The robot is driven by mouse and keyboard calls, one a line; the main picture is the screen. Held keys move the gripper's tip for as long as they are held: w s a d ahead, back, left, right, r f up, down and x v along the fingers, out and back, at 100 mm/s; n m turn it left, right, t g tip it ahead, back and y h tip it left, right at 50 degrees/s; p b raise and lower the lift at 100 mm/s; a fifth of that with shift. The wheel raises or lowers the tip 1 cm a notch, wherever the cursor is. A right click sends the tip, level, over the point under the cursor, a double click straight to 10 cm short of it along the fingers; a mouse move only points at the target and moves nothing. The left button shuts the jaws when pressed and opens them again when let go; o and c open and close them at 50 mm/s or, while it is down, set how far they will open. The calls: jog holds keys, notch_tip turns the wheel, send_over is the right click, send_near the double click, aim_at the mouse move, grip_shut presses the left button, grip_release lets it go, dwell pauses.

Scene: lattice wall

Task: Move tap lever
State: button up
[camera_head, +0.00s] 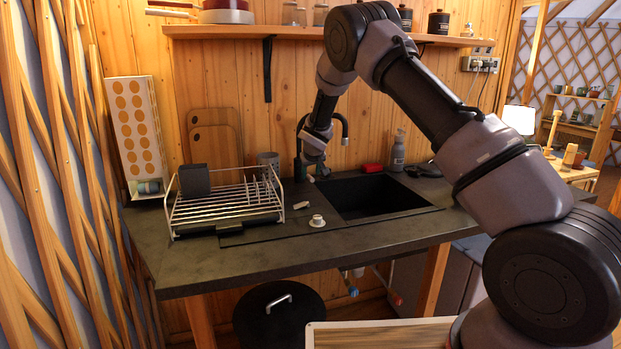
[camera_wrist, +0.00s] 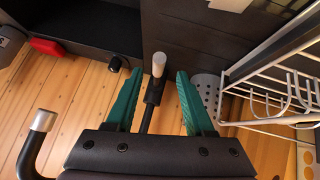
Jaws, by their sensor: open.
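The black tap's curved spout (camera_head: 344,127) rises behind the sink in the head view, partly hidden by my arm. In the wrist view the spout (camera_wrist: 42,122) shows at the left with a silver tip. The tap lever (camera_wrist: 158,66), a black stem with a pale silver end, stands between my two green fingers. My gripper (camera_wrist: 160,74) is open, with one finger on each side of the lever and visible gaps. In the head view my gripper (camera_head: 318,172) is beside the tap; its fingers and the lever are too small to make out.
The black sink (camera_head: 385,205) is right of the gripper; a wire dish rack (camera_head: 225,212) is on the left. A white plug-like piece (camera_head: 317,221) lies on the dark counter (camera_head: 260,258). A red block (camera_head: 372,168) and grey bottle (camera_head: 398,152) stand behind the sink.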

jog(key=v, duration=0.6)
jog(key=shift+s+r, duration=0.1)
jog(key=shift+s, duration=0.05)
jog(key=s+d+r+m+g, duration=0.1)
jog(key=s+d+r+m, duration=0.2)
jog(key=s+d+r, duration=0.6)
jog(key=s+d+r+m, duration=0.3)
jog(key=s+d+r, duration=0.5)
jog(key=r, duration=0.4)
jog(key=s+d+r+m, duration=0.1)
jog(key=s+d+r, duration=0.1)
jog(key=s, duration=1.2)
jog(key=s+d+r+m+y, duration=0.1)
jog(key=s+d+r, duration=0.1)
jog(key=s, duration=1.2)
jog(key=shift+s+d+r+y, duration=0.2)
jog(key=shift+s+d+y, duration=0.15)
jog(key=shift+d, duration=0.15)
